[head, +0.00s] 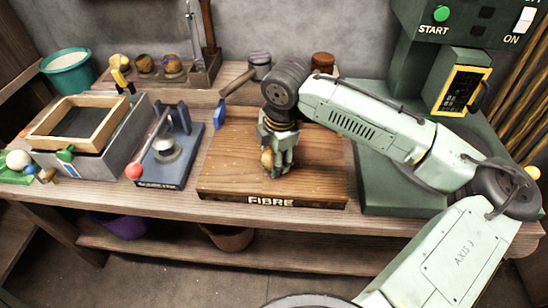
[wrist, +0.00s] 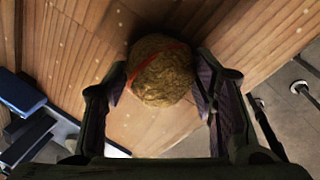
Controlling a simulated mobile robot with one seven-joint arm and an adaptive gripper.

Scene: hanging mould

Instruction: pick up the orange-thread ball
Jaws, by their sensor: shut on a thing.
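A rough brown fibre ball (wrist: 163,78) with a red-orange thread across it sits between the two fingers of my gripper (wrist: 160,90) in the wrist view. The fingers close on it from both sides. In the head view my gripper (head: 277,168) points down over the wooden board marked FIBRE, and the ball (head: 267,158) shows as a small tan patch, mostly hidden by the fingers. I cannot tell whether the ball touches the board.
The FIBRE board (head: 225,170) is otherwise clear. A blue-grey press (head: 165,160) and a box with a wooden frame (head: 120,118) stand left. Banded balls (head: 173,64) sit on the back shelf. A mallet (head: 240,80) lies behind the board. A green machine (head: 375,180) stands right.

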